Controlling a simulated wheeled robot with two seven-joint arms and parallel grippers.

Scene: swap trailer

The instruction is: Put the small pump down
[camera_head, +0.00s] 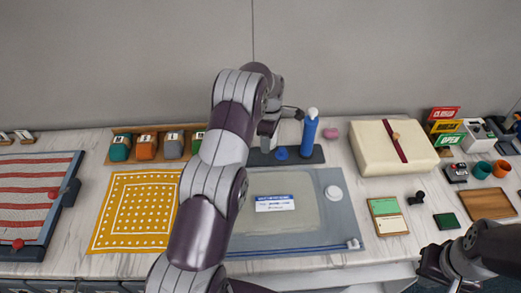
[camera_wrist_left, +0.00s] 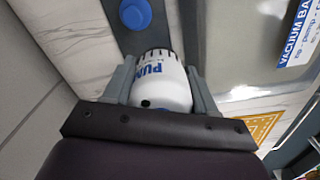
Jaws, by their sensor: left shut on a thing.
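The small pump (camera_wrist_left: 163,82) is white with blue PUMP lettering and a dark ribbed end; it sits between the fingers of my left gripper (camera_wrist_left: 162,80) in the left wrist view. In the head view my left gripper (camera_head: 270,128) is over the left end of a dark strip-shaped tray (camera_head: 312,155), and the arm hides most of the pump there. Whether the pump touches the tray I cannot tell. My right gripper (camera_head: 440,265) is at the lower right, partly cut off, its jaws unclear.
A blue bottle (camera_head: 309,133) stands on the tray beside a blue disc (camera_head: 281,153). A labelled vacuum bag (camera_head: 330,228) lies in front. A pink object (camera_head: 331,133) and a cream box with red ribbon (camera_head: 370,155) are to the right. A yellow cloth (camera_head: 110,235) lies left.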

